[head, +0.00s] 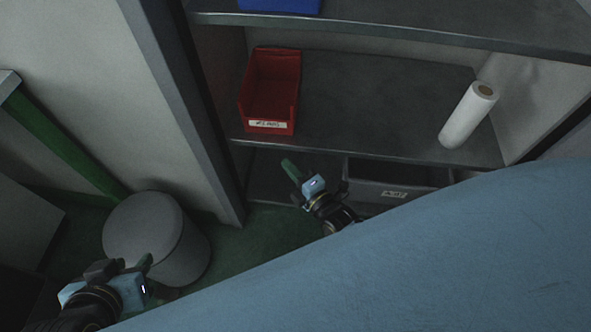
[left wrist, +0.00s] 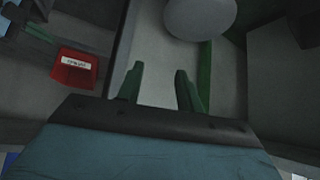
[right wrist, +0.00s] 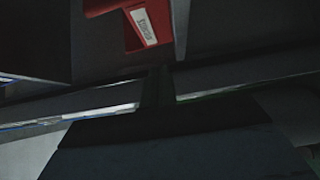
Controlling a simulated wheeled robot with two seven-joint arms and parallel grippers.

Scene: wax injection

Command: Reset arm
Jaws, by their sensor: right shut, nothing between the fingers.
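My left gripper (head: 128,266) is at the lower left in the head view, near the grey round bin. In the left wrist view its two green fingers (left wrist: 158,80) stand apart with nothing between them. My right gripper (head: 292,170) is in front of the shelf unit, below the middle shelf's front edge and near the grey bin on the lower level. In the right wrist view its fingers (right wrist: 157,82) are together and hold nothing.
A red bin (head: 270,90) with a white label and a white roll (head: 468,115) are on the middle shelf (head: 370,100). A blue bin (head: 280,4) is above. A dark grey bin (head: 395,193) sits lower. A grey cylinder (head: 157,235) stands on the green floor.

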